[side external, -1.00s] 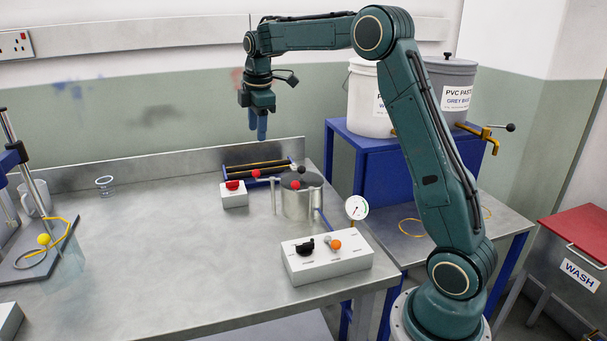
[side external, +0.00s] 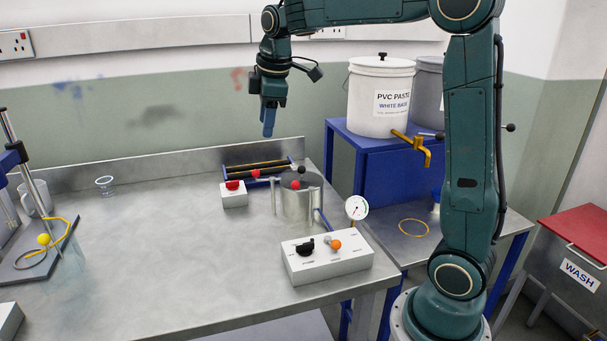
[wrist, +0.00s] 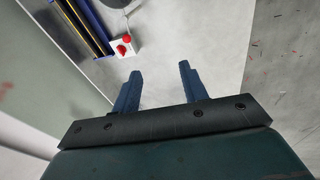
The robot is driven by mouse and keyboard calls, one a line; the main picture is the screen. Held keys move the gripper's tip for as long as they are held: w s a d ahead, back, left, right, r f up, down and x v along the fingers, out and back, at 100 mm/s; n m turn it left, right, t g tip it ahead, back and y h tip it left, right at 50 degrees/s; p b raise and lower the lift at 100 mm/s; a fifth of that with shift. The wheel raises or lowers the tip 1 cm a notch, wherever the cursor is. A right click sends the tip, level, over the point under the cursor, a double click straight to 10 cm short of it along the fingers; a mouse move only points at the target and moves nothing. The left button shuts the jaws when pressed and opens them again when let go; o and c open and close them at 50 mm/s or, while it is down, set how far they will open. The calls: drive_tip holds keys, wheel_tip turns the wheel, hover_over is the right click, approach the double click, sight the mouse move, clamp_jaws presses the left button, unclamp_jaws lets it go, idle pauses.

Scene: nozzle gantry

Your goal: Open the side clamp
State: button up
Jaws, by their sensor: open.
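A grey metal pot (side external: 299,205) with a dark lid stands near the back right of the bench. Clamp levers with red ball knobs sit around its lid. One red knob (side external: 255,173) is on a lever reaching left, and another red knob (side external: 295,185) is at the front. I cannot tell which one is the side clamp. My gripper (side external: 268,132) points down, open and empty, high above the back of the bench and up-left of the pot. In the wrist view its two blue fingers (wrist: 160,75) are apart with nothing between them. The pot is mostly out of that view.
A white control box (side external: 327,262) and a dial gauge (side external: 357,208) are in front and to the right. The bench's middle is clear.

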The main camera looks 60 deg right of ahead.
drive_tip(key=s+a+r+m, duration=0.1)
drive_tip(key=s+a, duration=0.2)
drive_tip(key=s, duration=0.2)
drive_tip(key=shift+s+a+m+t, duration=0.15)
drive_tip(key=shift+a+m+t, duration=0.15)
drive_tip(key=shift+m, duration=0.1)
drive_tip(key=shift+d, duration=0.1)
drive_tip(key=w+d+f+n+g, duration=0.1)
drive_tip(key=w+d+f, duration=0.2)
drive_tip(key=w+d, duration=0.2)
drive_tip(key=w+d+f+n+g, duration=0.1)
drive_tip(key=w+d+f, duration=0.2)
drive_tip(key=w+d, duration=0.3)
drive_tip(key=w, duration=0.3)
drive_tip(key=shift+w+n, duration=0.3)
drive_tip(key=shift+f, duration=0.15)
drive_tip(key=f, duration=0.4)
drive_tip(key=w+d+f, duration=0.1)
drive_tip(key=f, duration=0.4)
drive_tip(key=d+f, duration=0.1)
drive_tip(key=f, duration=0.3)
drive_tip(key=shift+w+f, duration=0.15)
drive_tip(key=shift+w, duration=0.25)
clamp_jaws()
